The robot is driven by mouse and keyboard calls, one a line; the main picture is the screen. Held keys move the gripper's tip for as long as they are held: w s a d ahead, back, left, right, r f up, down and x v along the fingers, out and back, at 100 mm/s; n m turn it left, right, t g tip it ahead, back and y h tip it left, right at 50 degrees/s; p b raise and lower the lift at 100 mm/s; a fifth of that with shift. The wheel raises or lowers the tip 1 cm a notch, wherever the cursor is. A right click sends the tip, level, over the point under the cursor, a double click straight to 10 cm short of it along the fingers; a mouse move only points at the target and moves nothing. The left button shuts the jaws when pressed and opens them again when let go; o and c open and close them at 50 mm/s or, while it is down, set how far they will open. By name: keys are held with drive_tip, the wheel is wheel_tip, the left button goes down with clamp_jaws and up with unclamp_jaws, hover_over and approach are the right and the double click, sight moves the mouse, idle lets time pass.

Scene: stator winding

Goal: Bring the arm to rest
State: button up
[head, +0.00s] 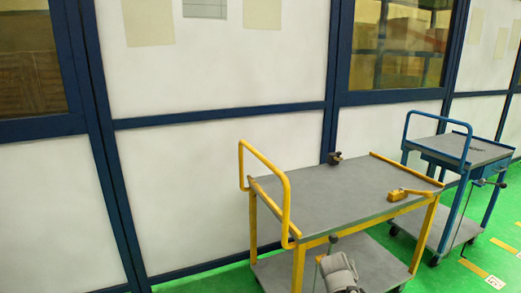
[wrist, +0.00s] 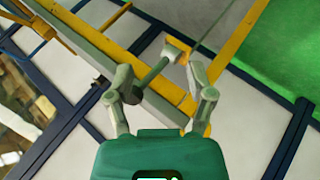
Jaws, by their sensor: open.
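My gripper (wrist: 160,84) shows in the wrist view as a green body with two grey fingers standing well apart. It is open, and nothing is clamped between the fingers. A grey rod with a pale, blocky end (wrist: 158,66) lies behind the gap, close to the left finger; I cannot tell whether they touch. In the head view a grey part of my arm (head: 340,270) shows at the bottom, in front of the yellow cart; I cannot make out the fingers there.
A yellow cart (head: 345,190) with a grey top stands close by. A small dark block (head: 335,158) and a yellow tool-like piece (head: 408,194) are on it. A blue cart (head: 470,151) stands to the right. A white panelled wall (head: 215,170) is behind. Green floor (head: 495,230) is open at right.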

drive_tip(key=s+a+f+m+g+y, duration=0.2)
drive_tip(key=s+a+f+m+g, duration=0.15)
drive_tip(key=s+a, duration=0.2)
drive_tip(key=s+a+f+m+g+y, duration=0.2)
drive_tip(key=s+a+m+g, duration=0.15)
drive_tip(key=s, duration=0.25)
wheel_tip(320, 180, up, 20)
drive_tip(key=p, duration=1.9)
drive_tip(key=shift+s+a+f+n+g+y+p, duration=0.25)
drive_tip(key=shift+s+a+n+g+y+p, duration=0.05)
drive_tip(key=shift+s+g, duration=0.1)
drive_tip(key=shift+c, duration=0.8)
drive_tip(key=shift+d, duration=0.15)
